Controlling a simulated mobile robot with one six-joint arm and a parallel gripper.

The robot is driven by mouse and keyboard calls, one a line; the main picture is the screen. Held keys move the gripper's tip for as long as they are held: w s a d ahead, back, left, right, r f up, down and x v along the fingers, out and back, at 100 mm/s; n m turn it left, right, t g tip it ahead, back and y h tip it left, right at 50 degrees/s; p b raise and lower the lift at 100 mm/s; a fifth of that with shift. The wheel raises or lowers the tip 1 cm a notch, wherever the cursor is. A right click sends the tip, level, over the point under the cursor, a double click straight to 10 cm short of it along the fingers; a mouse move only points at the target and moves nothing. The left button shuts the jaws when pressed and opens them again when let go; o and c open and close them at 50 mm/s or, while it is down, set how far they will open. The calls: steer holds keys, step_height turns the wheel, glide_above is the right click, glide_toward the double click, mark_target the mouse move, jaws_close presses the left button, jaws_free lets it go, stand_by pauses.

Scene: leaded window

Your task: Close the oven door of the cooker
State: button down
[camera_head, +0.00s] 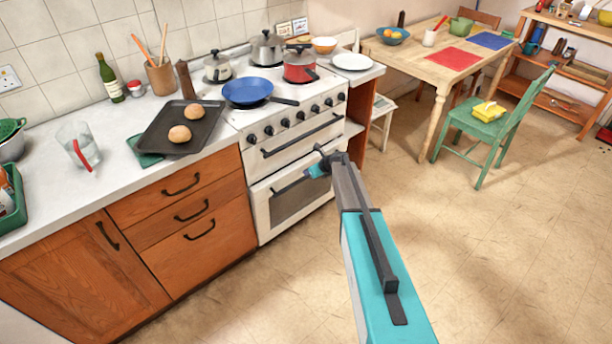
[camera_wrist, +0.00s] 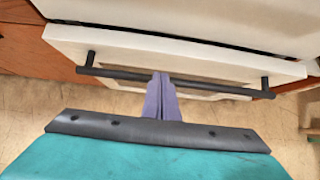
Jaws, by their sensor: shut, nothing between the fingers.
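The white cooker (camera_head: 268,133) stands in the counter row. Its lower oven door (camera_head: 262,207) has a dark window and a black bar handle (camera_head: 288,187). In the wrist view, a dark gap shows behind the top edge of the oven door (camera_wrist: 110,42), so it looks slightly ajar; how far is hard to tell. My gripper (camera_head: 307,173) is in front of this door near its handle. In the wrist view, the fingers of my gripper (camera_wrist: 161,76) are shut together and empty, with their tips at the middle of the handle (camera_wrist: 205,86). Contact cannot be told.
Pans and pots, including a blue frying pan (camera_head: 247,90), stand on the hob. Wooden drawers (camera_head: 192,205) are left of the cooker. A wooden table (camera_head: 425,68) and green chair (camera_head: 490,128) stand at the right. The floor (camera_head: 480,260) in front is clear.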

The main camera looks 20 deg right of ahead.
step_height(320, 180, up, 7)
steer(key=s+d+b, duration=0.1)
steer(key=s, duration=0.1)
steer(key=shift+s+f, duration=0.1)
